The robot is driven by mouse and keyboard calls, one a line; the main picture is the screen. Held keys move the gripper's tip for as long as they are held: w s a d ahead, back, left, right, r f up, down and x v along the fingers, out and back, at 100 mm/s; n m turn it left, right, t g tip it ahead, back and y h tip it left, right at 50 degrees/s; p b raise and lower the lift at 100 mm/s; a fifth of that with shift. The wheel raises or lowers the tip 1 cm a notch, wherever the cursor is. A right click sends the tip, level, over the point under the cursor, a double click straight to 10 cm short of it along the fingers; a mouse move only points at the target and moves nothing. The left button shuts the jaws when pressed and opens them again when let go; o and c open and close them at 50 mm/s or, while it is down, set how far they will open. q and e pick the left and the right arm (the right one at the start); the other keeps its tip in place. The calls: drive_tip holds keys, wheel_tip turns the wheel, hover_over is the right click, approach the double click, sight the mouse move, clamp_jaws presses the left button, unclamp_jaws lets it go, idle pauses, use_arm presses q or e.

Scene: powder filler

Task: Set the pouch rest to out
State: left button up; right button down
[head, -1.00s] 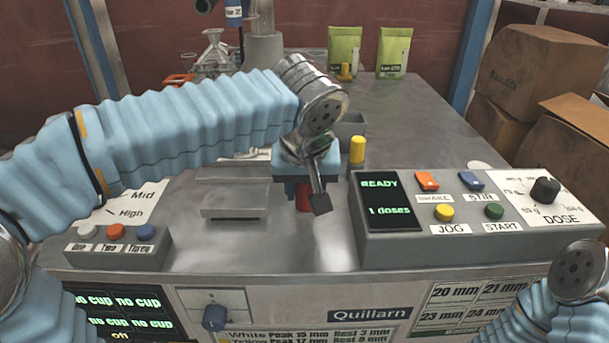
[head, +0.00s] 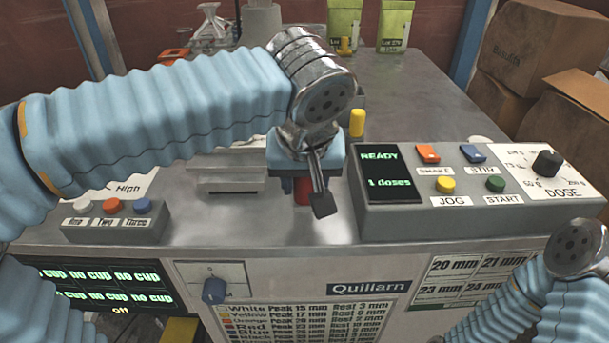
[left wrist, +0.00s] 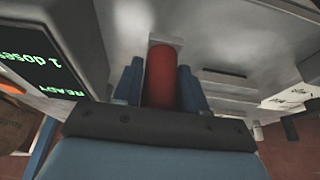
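A red cylinder (head: 303,191) shows below my left gripper, above the steel top of the machine. I take it to be the handle of the pouch rest, whose other parts I cannot make out. My left gripper (head: 304,178) points down over it. The far end of the cylinder reaches past the fingertips. My right arm shows at the lower right, but its fingers are not visible.
The control box (head: 377,213) with its READY display stands close to the right of my left gripper. A yellow post (head: 357,122) is behind it. A metal ledge (head: 228,180) and a three-button box (head: 115,229) are to the left. Cartons (head: 540,70) stand at the back right.

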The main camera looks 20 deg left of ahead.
use_arm(q)
drive_tip(key=shift+o, duration=1.4)
drive_tip(key=shift+s+r, duration=0.1)
drive_tip(key=shift+r, duration=0.05)
drive_tip(key=p+v, duration=0.4)
drive_tip(key=v, duration=0.9)
drive_tip(key=shift+s+r, duration=0.15)
drive_tip(key=shift+r, duration=0.1)
drive_tip(key=shift+d, duration=0.1)
